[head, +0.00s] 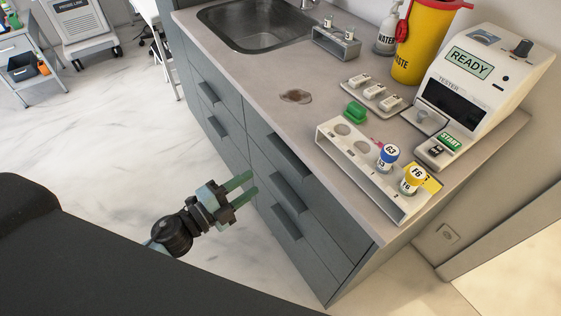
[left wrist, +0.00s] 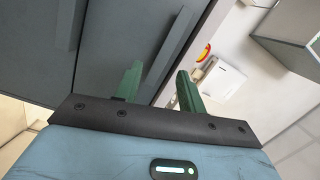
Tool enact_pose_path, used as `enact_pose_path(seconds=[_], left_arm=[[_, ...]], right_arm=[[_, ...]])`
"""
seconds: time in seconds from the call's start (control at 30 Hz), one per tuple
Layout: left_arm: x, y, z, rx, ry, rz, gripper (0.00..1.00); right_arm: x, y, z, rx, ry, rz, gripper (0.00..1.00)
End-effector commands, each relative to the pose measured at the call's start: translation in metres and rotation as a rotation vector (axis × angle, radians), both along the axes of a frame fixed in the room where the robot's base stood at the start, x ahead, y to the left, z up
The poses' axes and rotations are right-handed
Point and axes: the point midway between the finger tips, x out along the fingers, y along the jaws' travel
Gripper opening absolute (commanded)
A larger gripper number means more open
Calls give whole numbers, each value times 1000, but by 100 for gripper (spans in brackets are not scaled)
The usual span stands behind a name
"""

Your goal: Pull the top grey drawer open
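The grey drawer unit stands under the counter in the head view. Its top grey drawer (head: 309,178) on the near stack is closed, with a long dark handle (head: 278,154) across its front. My left gripper (head: 247,187) has two green fingers set apart with nothing between them. It is in front of the drawer fronts, left of the handles and apart from them. In the left wrist view the open green fingers (left wrist: 157,88) point toward a grey front with a dark handle (left wrist: 101,37). My right gripper is not in view.
The grey counter (head: 245,85) holds a sink (head: 255,27), a white rack (head: 365,170) with capped vials, a tester machine (head: 480,85) and a yellow waste bin (head: 425,40). Two lower handles (head: 289,194) sit below the top one. The marble floor (head: 110,130) left of the drawers is clear.

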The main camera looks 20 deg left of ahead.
Motion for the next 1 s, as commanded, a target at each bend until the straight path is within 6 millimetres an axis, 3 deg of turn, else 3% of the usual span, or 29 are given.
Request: enact_pose_path(seconds=[0.1,0.23,0.53,1.0], left_arm=[[17,-3,7,133,-88,-79,40],[25,-4,11,204,-130,-119,40],[32,-9,14,215,-139,-123,40],[81,-47,14,212,-138,-122,40]], right_arm=[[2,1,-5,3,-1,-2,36],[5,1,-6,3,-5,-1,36],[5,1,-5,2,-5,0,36],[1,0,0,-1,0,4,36]])
